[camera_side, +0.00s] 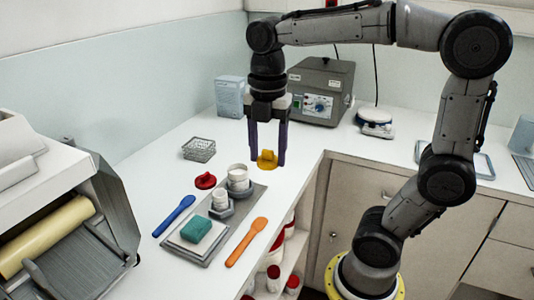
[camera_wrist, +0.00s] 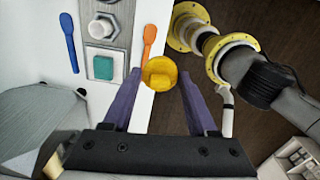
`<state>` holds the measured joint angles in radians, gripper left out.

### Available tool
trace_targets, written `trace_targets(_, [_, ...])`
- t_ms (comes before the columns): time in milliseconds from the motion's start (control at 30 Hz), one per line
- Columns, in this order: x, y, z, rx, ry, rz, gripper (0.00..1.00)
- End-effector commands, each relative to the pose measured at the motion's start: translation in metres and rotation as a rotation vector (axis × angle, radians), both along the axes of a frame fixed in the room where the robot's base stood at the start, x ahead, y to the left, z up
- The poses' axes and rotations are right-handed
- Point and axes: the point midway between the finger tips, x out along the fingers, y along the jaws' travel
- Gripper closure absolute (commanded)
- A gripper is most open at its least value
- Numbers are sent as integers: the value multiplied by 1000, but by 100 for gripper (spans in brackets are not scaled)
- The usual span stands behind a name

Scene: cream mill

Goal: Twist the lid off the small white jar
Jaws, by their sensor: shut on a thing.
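My gripper (camera_side: 267,163) is shut on a yellow lid (camera_side: 267,159) with a raised grip. The lid is held beyond the tray near the counter's edge. In the wrist view the yellow lid (camera_wrist: 160,72) sits between the fingertips. Two white jars stand in grey holders on the grey tray: a smaller one (camera_side: 220,196) in front and a larger one (camera_side: 237,172) behind it. The smaller jar also shows in the wrist view (camera_wrist: 101,27). A red lid (camera_side: 205,180) lies on the counter left of the jars. I cannot tell whether the lid touches the counter.
A green block (camera_side: 196,229) sits on a white pad on the grey tray (camera_side: 247,203). A blue spatula (camera_side: 174,215) and an orange spatula (camera_side: 247,241) flank it. A wire basket (camera_side: 199,149), grey instrument (camera_side: 320,92) and scale (camera_side: 375,121) stand behind.

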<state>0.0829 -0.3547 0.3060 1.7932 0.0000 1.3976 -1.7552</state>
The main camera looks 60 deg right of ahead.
Motion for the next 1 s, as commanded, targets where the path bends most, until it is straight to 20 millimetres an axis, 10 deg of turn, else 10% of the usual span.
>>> trace_targets(1000, [0, 0, 29, 0, -2, 0, 93])
